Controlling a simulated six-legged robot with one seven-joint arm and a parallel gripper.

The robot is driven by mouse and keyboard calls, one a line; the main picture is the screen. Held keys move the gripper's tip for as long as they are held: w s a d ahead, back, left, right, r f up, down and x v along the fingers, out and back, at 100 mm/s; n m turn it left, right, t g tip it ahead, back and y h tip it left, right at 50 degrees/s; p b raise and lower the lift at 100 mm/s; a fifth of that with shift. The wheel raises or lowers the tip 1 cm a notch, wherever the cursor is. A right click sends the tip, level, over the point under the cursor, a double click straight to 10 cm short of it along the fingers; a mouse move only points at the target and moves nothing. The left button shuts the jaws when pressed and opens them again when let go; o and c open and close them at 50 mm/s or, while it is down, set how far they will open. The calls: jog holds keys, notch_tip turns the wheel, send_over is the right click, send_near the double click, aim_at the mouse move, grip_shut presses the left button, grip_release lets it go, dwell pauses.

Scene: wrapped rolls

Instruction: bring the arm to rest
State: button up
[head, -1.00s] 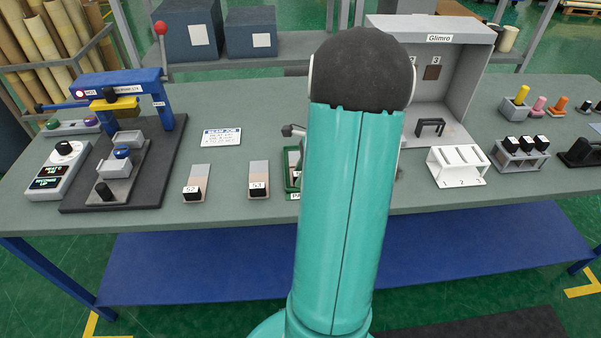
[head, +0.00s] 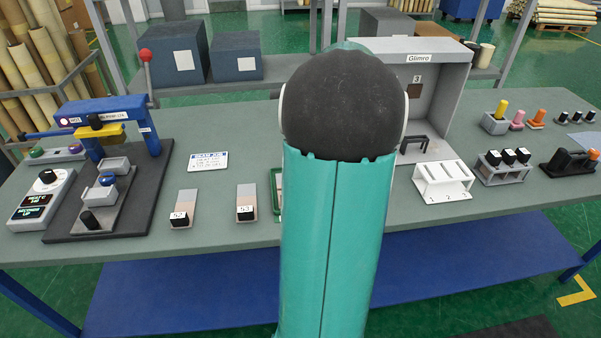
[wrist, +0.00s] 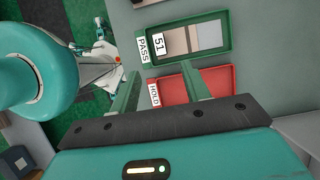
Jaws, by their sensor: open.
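My gripper (wrist: 160,92) shows in the wrist view with its two green fingers apart and nothing between them. It is above the bench, over a red tray labelled HOLD (wrist: 172,92). A green tray labelled PASS (wrist: 225,45) lies beside the red one and holds a piece tagged 51 (wrist: 185,41). In the head view my arm stands in the middle and hides the gripper and most of the trays; only the green tray's left edge (head: 275,195) shows.
On the bench (head: 225,220) stand a blue press (head: 105,110) with a red-knobbed lever, a control box (head: 45,198), samples S2 (head: 181,209) and S3 (head: 246,205), a white slotted rack (head: 443,180) and a grey Glimro booth (head: 455,90).

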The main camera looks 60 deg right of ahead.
jog(key=shift+r, duration=0.25)
dwell(0.4)
jog(key=w+a+r+n+h, duration=0.1)
jog(key=w+a+r+n, duration=0.2)
jog(key=a+n, duration=0.5)
jog(key=w+a+r+n+h, duration=0.1)
jog(key=w+a+r+n, duration=0.25)
jog(key=a, duration=0.95)
jog(key=s+a+n+t, duration=0.1)
jog(key=s+a+n, duration=0.2)
jog(key=a+n, duration=0.5)
jog(key=s+a+n+t, duration=0.1)
jog(key=s+a+n, duration=0.2)
jog(key=a+n, duration=0.5)
jog(key=a+r, duration=0.1)
jog(key=a, duration=0.2)
jog(key=shift+s+h, duration=0.2)
jog(key=shift+h, duration=0.2)
